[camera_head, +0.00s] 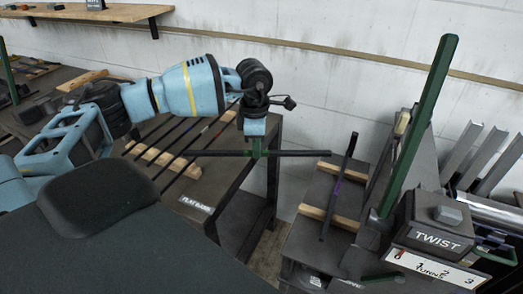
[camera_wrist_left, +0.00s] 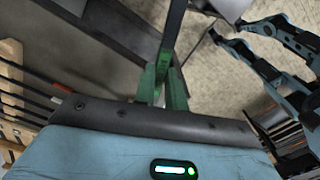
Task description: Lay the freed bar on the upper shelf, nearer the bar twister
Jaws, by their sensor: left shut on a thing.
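My left gripper (camera_head: 257,152) is shut around the middle of a dark, thin bar (camera_head: 305,153), held level in the air between the left table and the right stand. In the left wrist view, the green fingers (camera_wrist_left: 163,88) close on the bar (camera_wrist_left: 174,28), which runs up out of the picture. The bar twister (camera_head: 433,236), a dark box marked TWIST with a tall green lever, stands at the right. Left of it is a dark shelf top (camera_head: 324,180) with wooden strips. Another dark bar with a purple mark (camera_head: 338,190) lies across the strips. My right gripper is out of view.
The left table (camera_head: 222,183), labelled FLAT BARS, carries several dark bars on wooden strips. A gap with floor lies between table and shelf. The tall green lever (camera_head: 420,125) rises beside the shelf. Grey metal lengths (camera_head: 478,160) stand at far right.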

